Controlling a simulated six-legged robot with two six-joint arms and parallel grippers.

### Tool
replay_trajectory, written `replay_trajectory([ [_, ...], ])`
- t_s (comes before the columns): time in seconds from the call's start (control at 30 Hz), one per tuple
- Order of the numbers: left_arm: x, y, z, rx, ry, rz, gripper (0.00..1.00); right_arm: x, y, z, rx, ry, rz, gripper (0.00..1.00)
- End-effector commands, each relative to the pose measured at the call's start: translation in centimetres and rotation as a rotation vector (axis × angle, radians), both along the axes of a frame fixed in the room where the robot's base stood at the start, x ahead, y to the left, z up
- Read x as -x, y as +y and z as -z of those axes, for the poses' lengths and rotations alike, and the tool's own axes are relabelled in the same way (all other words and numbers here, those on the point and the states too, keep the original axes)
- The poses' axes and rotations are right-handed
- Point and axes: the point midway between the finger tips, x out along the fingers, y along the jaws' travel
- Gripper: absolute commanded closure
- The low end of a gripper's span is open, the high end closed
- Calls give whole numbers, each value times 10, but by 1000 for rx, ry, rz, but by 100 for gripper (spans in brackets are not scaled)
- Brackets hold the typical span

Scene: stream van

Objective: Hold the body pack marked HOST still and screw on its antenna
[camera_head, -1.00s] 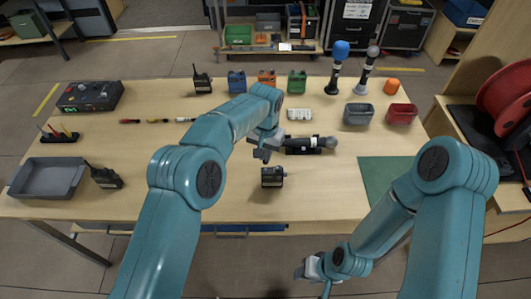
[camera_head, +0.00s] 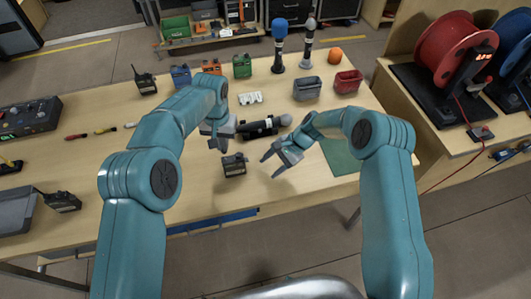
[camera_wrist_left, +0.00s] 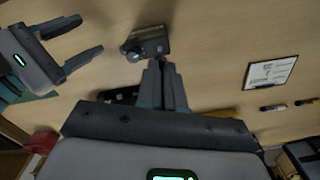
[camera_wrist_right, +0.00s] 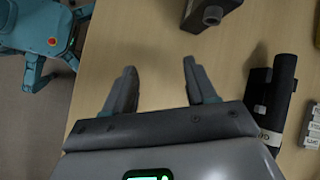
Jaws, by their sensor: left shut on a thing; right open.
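A dark body pack (camera_head: 233,168) stands near the table's front edge; I cannot read its marking. It also shows in the left wrist view (camera_wrist_left: 149,44), and part of it, with a round stub, at the top of the right wrist view (camera_wrist_right: 208,14). My left gripper (camera_head: 222,143) is at the pack's far side, its fingers (camera_wrist_left: 163,65) closed together at the pack's edge; the exact contact is hidden. My right gripper (camera_head: 273,164) is open and empty, right of the pack and apart from it. I cannot make out a loose antenna for this pack.
A dark microphone (camera_head: 262,127) lies just behind the grippers. White batteries (camera_head: 250,98), a grey bin (camera_head: 307,90) and a red bin (camera_head: 347,83) stand farther back. Pens (camera_head: 105,130) and a pack with an antenna (camera_head: 62,201) are left. A green mat (camera_head: 341,157) lies right.

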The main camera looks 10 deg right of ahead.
Motion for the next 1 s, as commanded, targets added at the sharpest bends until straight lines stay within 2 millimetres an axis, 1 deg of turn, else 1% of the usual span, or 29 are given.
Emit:
replay_trajectory([
  [0.03, 0, 0, 0, 0, 0, 0, 100, -8, 3, 5, -70, 64, 65, 44],
  [0.07, 0, 0, 0, 0, 0, 0, 100, -12, 5, 6, -116, 103, 101, 44],
  [0.2, 0, 0, 0, 0, 0, 0, 100, -27, 12, 2, -316, 258, 222, 44],
  [0.3, 0, 0, 0, 0, 0, 0, 100, -33, 13, -5, -430, 334, 267, 44],
  [0.4, 0, 0, 0, 0, 0, 0, 100, -35, 13, -11, -507, 384, 286, 44],
  [0.57, 0, 0, 0, 0, 0, 0, 100, -36, 14, -16, -560, 417, 293, 44],
  [0.67, 0, 0, 0, 0, 0, 0, 100, -36, 20, -15, -565, 421, 292, 44],
  [1.0, 0, 0, 0, 0, 0, 0, 100, -35, 60, 0, -563, 419, 289, 44],
])
